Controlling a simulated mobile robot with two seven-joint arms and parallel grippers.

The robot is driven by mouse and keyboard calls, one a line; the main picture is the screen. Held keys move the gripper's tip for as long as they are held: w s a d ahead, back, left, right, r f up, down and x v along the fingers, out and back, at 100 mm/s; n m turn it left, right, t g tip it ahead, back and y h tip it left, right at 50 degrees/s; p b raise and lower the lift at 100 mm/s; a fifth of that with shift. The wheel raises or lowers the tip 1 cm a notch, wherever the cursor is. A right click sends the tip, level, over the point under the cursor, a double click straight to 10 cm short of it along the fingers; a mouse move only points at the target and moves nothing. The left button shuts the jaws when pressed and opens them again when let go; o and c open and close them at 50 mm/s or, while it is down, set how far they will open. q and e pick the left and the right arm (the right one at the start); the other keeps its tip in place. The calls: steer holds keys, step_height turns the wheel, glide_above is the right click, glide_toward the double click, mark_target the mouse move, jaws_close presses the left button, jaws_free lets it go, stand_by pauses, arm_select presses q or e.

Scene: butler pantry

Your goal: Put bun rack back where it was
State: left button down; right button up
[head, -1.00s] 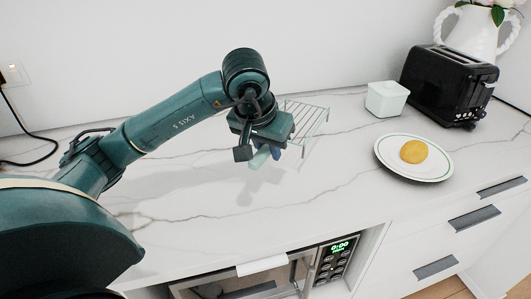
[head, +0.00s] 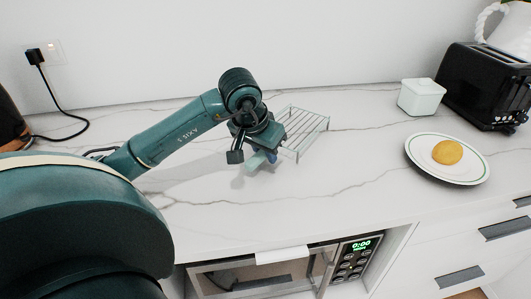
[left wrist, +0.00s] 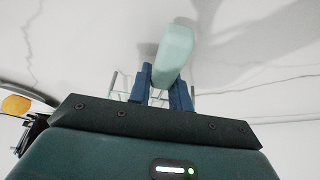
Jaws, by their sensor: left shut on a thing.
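The bun rack (head: 303,130) is a silver wire rack with thin bars and short legs, in the middle of the head view over the marble counter. My left gripper (head: 262,156) is at its near left end, shut on a pale green grip piece that appears to belong to the rack. The left wrist view shows the blue fingers (left wrist: 164,90) on both sides of this pale green piece (left wrist: 175,50), with rack wires behind them. The gripper hides part of the rack. I cannot tell whether its legs touch the counter. My right gripper is out of view.
A white lidded box (head: 422,97), a black toaster (head: 484,85) and a plate (head: 420,150) with a round bun (head: 447,152) stand to the right. A microwave (head: 270,275) sits below the counter. A cord (head: 75,125) lies at the left. The counter left and front is clear.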

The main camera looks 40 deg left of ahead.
arm_select(q)
steer(key=shift+f, duration=0.2)
steer(key=c, duration=1.3)
jaws_free()
steer(key=v, duration=1.1)
steer(key=shift+s+r+p, duration=0.15)
steer(key=shift+r+p, duration=0.15)
steer(key=shift+p, duration=0.05)
steer(key=shift+s+r, duration=0.1)
steer(key=shift+r, duration=0.1)
steer(key=shift+f, duration=0.1)
